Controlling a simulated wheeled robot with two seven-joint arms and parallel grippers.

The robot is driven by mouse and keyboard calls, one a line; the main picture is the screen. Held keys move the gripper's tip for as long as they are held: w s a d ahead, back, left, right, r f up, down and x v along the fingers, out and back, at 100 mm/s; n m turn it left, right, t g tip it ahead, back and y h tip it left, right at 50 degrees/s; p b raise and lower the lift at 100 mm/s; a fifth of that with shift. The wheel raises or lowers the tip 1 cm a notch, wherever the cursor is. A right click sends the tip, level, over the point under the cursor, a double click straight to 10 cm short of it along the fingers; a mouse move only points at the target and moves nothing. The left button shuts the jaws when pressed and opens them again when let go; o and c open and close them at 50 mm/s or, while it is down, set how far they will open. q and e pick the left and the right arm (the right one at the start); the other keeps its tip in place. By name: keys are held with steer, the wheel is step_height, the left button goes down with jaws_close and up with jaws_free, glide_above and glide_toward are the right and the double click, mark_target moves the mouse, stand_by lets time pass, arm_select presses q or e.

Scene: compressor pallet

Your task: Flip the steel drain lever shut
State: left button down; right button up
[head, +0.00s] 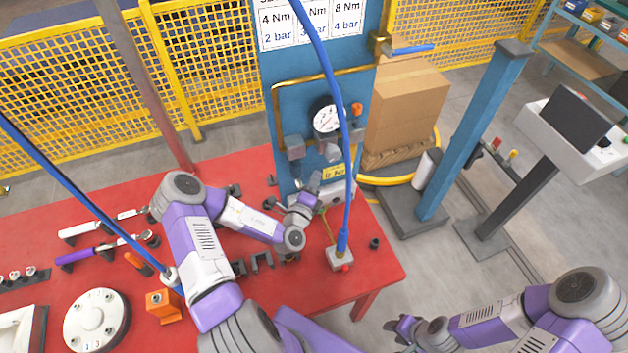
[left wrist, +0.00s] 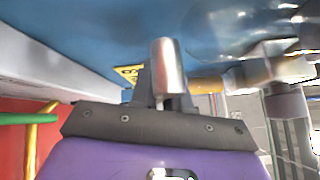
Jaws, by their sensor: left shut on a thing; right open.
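The steel drain lever (left wrist: 167,66) is a short bright metal cylinder. It stands up at the middle of the left wrist view, against the dark fingers. My left gripper (head: 316,182) is at the foot of the blue panel (head: 285,130) in the head view, shut on the lever. The same gripper shows in the left wrist view (left wrist: 158,88), its fingertips partly behind the lever. In the head view the lever is too small and covered to make out. My right gripper (head: 399,326) is open and empty at the lower right, beyond the table's edge.
A pressure gauge (head: 326,118) and brass pipe sit on the panel above my left gripper. A blue hose (head: 342,150) hangs close to its right, down to a small box (head: 340,257) on the red table (head: 345,285). Torque wrenches (head: 88,253) lie at the left.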

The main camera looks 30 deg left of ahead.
arm_select(q)
steer(key=shift+r+n+t+p, duration=0.45)
steer(key=shift+n+t+p, duration=0.15)
steer(key=shift+n, duration=0.2)
steer(key=shift+r+n+t+y, duration=0.2)
steer(key=shift+n+t+y, duration=0.2)
steer(key=shift+n, duration=0.1)
steer(key=c, duration=1.2)
jaws_free()
steer(key=v, duration=0.7)
steer(key=shift+s, duration=0.3)
